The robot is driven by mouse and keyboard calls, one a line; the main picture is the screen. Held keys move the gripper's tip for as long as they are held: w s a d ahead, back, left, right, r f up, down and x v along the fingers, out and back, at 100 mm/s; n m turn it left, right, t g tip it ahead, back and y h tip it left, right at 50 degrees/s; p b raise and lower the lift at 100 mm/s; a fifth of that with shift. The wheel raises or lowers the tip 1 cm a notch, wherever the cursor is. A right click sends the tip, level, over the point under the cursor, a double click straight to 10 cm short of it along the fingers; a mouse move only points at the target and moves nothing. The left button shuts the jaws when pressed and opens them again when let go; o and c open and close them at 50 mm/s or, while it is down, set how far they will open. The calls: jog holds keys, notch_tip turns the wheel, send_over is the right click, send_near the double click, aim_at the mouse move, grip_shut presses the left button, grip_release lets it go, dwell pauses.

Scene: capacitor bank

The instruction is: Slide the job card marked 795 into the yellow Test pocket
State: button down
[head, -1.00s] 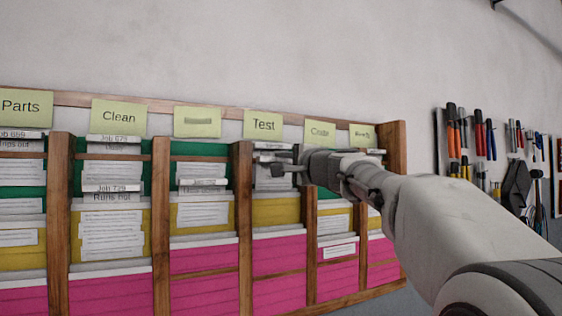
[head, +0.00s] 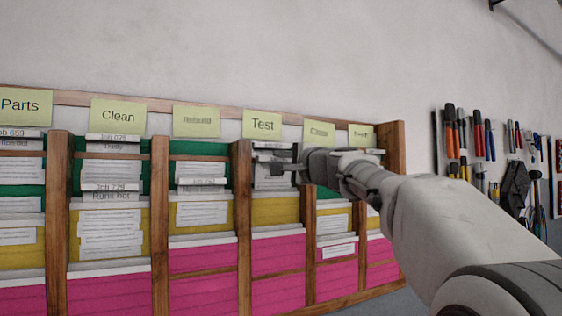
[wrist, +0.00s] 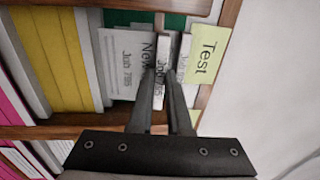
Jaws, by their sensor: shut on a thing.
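My gripper (wrist: 163,72) is shut on a white card (wrist: 160,92) with a Job number on its edge strip; the number looks like 795 but is small and tilted. In the head view my gripper (head: 283,167) is in front of the upper part of the Test column, below the Test label (head: 262,124). The held card (head: 270,180) shows there, at the green pocket, above the yellow Test pocket (head: 276,214). The yellow pocket also shows in the wrist view (wrist: 62,45), left of the card. My fingers hide part of the card.
Wooden dividers (head: 241,205) stand either side of the Test column. Another white strip (wrist: 183,60) lies right of the held card. The Clean column (head: 118,117) holds cards in its green and yellow pockets. Pink pockets (head: 279,262) are below. Tools (head: 470,135) hang at right.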

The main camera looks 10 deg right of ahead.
aim_at(274, 179)
jog(key=shift+f, duration=0.15)
jog(key=shift+f+b, duration=2.25)
jog(key=shift+b, duration=0.35)
jog(key=c, duration=0.8)
grip_release()
